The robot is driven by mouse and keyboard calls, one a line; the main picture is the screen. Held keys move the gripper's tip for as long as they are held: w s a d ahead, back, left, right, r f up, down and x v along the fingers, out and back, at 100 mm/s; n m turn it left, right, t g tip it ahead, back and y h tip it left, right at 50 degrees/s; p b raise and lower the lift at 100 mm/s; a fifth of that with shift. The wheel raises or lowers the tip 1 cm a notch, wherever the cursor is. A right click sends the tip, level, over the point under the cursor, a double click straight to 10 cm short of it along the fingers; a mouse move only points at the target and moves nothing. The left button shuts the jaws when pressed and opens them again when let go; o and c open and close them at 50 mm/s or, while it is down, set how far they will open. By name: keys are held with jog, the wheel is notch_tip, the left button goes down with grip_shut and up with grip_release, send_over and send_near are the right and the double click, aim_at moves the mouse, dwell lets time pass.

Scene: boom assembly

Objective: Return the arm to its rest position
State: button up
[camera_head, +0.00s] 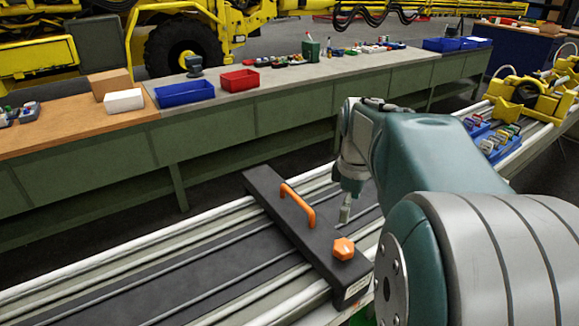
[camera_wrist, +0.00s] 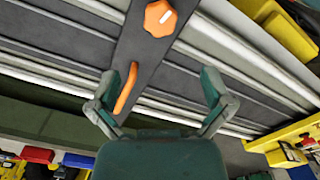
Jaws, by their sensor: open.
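My arm reaches in from the right in the head view and bends down, with my gripper (camera_head: 345,208) low over the rail bench. In the wrist view my gripper (camera_wrist: 158,82) has its two fingers spread wide, with nothing held between them. A dark crossbar (camera_head: 265,191) lies across the rails, left of my gripper in the head view. It carries an orange handle (camera_head: 299,205) and an orange knob (camera_head: 344,248). In the wrist view the handle (camera_wrist: 127,88) shows beside the left finger, and the knob (camera_wrist: 160,18) lies farther up. I cannot tell the exact gap to the bar.
A long workbench (camera_head: 290,110) behind holds a blue bin (camera_head: 185,93), a red bin (camera_head: 240,80) and a white box (camera_head: 124,101). On the right of the rails stand a yellow fixture (camera_head: 525,100) and a blue tray (camera_head: 490,138) of small parts. The left rails are clear.

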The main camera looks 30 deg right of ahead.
jog(key=s+a+m+t, duration=0.2)
jog(key=s+a+m, duration=0.1)
jog(key=a, duration=0.7)
jog(key=s+a+m+t, duration=0.3)
jog(key=s+a+m, duration=0.1)
jog(key=a, duration=0.6)
jog(key=shift+s+a+f+t, duration=0.2)
jog(key=shift+s+f+t, duration=0.1)
jog(key=shift+s, duration=0.4)
